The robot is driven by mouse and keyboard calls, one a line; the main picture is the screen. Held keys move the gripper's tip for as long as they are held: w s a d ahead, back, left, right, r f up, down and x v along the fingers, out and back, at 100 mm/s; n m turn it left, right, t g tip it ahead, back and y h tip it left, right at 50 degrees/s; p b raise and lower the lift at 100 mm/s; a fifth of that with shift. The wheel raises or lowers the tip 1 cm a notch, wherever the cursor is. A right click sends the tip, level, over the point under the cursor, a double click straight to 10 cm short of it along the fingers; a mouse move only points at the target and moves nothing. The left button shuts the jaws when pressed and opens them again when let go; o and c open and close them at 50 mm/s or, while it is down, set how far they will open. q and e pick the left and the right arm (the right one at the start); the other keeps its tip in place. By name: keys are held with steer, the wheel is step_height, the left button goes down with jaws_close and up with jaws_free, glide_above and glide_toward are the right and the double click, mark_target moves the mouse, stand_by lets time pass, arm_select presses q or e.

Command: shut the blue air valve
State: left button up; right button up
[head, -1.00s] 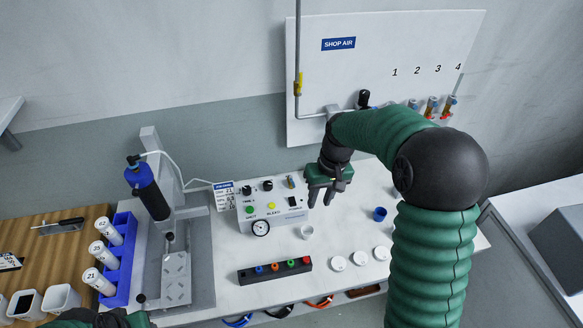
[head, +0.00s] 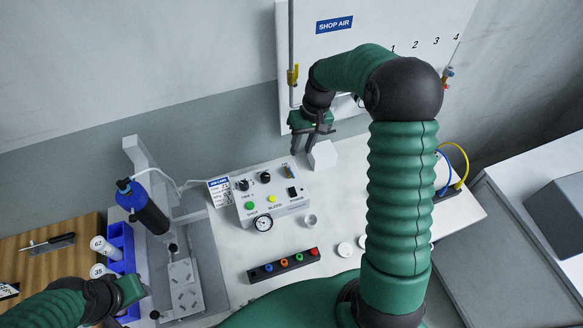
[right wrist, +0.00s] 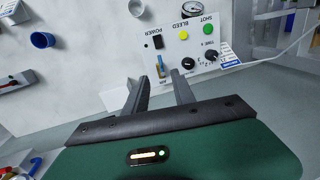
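The blue air valve (head: 292,172) is a small lever at the back right of the white control box. In the right wrist view its thin blue lever (right wrist: 160,66) stands just beyond and between my fingertips, apart from them. My right gripper (head: 303,151) is open and empty above and behind the box's back edge, fingers pointing down; both fingers show apart in the right wrist view (right wrist: 159,78). My left gripper (head: 130,292) is at the lower left near the blue rack; its fingers are not clear.
The control box (head: 272,208) carries knobs, buttons and a gauge. A white block (head: 322,157) stands beside the right gripper. The SHOP AIR panel (head: 370,20) is behind. A dark strip with coloured plugs (head: 284,263) lies in front.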

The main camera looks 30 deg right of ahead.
mark_target(290, 171)
steer(key=f, duration=0.4)
steer(key=a+f, duration=0.1)
steer(key=f, duration=0.3)
steer(key=w+a+f, duration=0.1)
steer(key=f, duration=0.3)
steer(key=shift+w+p, duration=0.1)
steer(key=shift+p, duration=0.25)
steer(key=shift+a+f, duration=0.1)
steer(key=shift+f, duration=0.15)
jaws_close()
